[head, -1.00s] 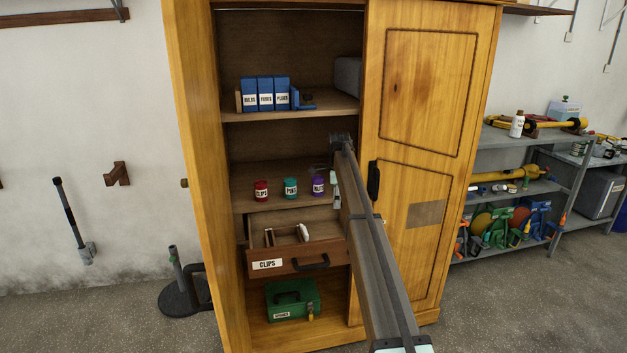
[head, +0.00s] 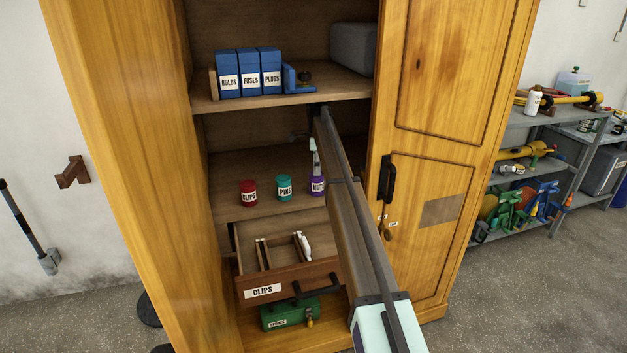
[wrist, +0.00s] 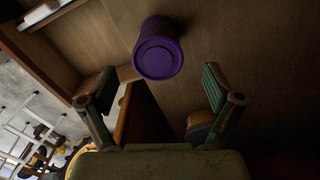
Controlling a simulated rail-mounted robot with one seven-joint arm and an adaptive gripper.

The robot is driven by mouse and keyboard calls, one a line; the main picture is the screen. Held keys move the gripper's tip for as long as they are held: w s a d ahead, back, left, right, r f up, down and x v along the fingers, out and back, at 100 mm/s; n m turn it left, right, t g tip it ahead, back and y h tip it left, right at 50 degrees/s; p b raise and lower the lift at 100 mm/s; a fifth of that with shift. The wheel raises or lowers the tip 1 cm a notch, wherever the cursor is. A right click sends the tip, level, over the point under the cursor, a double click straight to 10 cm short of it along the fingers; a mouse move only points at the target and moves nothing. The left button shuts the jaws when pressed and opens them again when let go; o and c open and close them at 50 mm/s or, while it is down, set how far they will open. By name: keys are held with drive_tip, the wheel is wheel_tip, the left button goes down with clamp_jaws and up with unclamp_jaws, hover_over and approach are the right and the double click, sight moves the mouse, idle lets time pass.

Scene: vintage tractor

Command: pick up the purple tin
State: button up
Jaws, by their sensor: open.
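The purple tin (head: 318,186), labelled NUTS, stands on the middle shelf of the wooden cabinet, at the right end of a row of tins. In the head view my arm partly covers it and my gripper is mostly hidden behind the arm. In the wrist view the purple tin (wrist: 158,50) shows its round purple end, beyond the fingertips and roughly midway between them. My gripper (wrist: 160,88) is open, with a finger on each side and nothing between the pads. The tin looks apart from both fingers.
A teal PINS tin (head: 284,188) and a red CLIPS tin (head: 248,193) stand left of the purple one. The open CLIPS drawer (head: 288,290) juts out below. The upper shelf (head: 290,96) holds blue boxes. The closed cabinet door (head: 448,150) is on the right.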

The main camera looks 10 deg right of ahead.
sight(317, 182)
drive_tip(key=shift+s+f+p, duration=0.2)
drive_tip(key=shift+f+p, duration=0.55)
drive_tip(key=shift+f, duration=0.85)
drive_tip(key=shift+f+p, duration=0.65)
drive_tip(key=shift+f, duration=1.3)
drive_tip(key=c, duration=1.5)
